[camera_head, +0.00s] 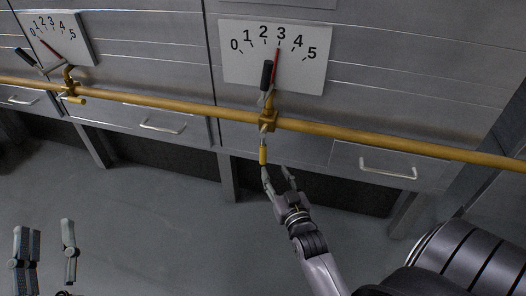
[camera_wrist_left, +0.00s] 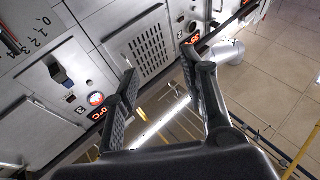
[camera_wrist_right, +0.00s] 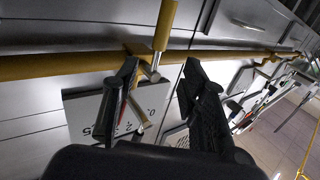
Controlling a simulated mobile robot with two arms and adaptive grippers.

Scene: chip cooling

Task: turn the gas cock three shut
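A valve (camera_head: 268,118) sits on the yellow pipe (camera_head: 345,131) below a white 0-to-5 scale plate (camera_head: 240,72). Its black-gripped lever (camera_head: 266,75) points up, and a red needle stands near 3. A yellow handle (camera_head: 263,155) on a silver stem hangs below the pipe; it also shows in the right wrist view (camera_wrist_right: 165,25). My right gripper (camera_head: 278,172) is open and empty, just below the handle's lower end. My left gripper (camera_head: 47,240) is open and empty at lower left. I cannot read which cock is number three.
A second valve (camera_head: 70,84) with its scale plate (camera_head: 60,38) is at upper left. Drawers with handles (camera_head: 163,127) lie below the pipe. The left wrist view shows a panel with a black knob (camera_wrist_left: 60,74) and red displays. The floor (camera_head: 160,220) is clear.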

